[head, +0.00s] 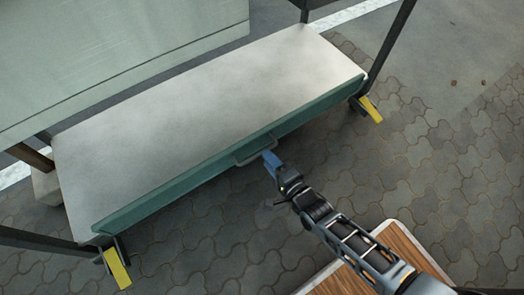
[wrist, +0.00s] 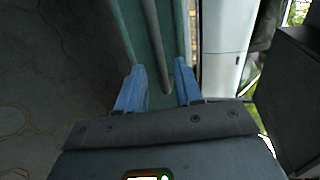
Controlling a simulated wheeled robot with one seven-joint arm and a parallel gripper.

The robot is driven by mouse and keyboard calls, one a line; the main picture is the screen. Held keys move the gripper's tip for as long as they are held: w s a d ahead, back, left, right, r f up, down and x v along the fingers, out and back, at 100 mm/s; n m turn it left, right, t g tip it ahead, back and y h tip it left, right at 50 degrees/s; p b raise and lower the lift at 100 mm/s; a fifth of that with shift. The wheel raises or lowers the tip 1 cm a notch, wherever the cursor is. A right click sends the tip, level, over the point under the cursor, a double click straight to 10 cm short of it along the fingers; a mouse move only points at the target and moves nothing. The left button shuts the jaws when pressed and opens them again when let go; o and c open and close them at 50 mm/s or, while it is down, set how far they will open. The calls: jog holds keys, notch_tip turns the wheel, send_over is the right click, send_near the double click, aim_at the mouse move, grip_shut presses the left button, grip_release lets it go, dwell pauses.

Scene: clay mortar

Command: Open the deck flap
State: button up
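The deck flap (head: 190,180) is a long teal strip along the front edge of a pale grey deck (head: 210,110). A grey bar handle (head: 250,153) sits at the middle of its front. My gripper (head: 271,162) has blue fingers and is at the handle's right end in the head view. In the wrist view my gripper (wrist: 160,72) is open, its two fingers apart. The handle bar (wrist: 153,40) runs down between them in the picture, over the teal flap face (wrist: 177,35). I cannot tell whether a finger touches the bar.
Dark posts (head: 385,50) with yellow-tipped feet (head: 370,108) stand at both ends of the deck. A pale green panel (head: 120,50) rises behind it. A wooden top (head: 400,245) with a light edge is at lower right. The paved ground in front is clear.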

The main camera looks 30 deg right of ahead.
jog(key=b+x, duration=0.1)
jog(key=x, duration=0.4)
grip_shut()
dwell(0.3)
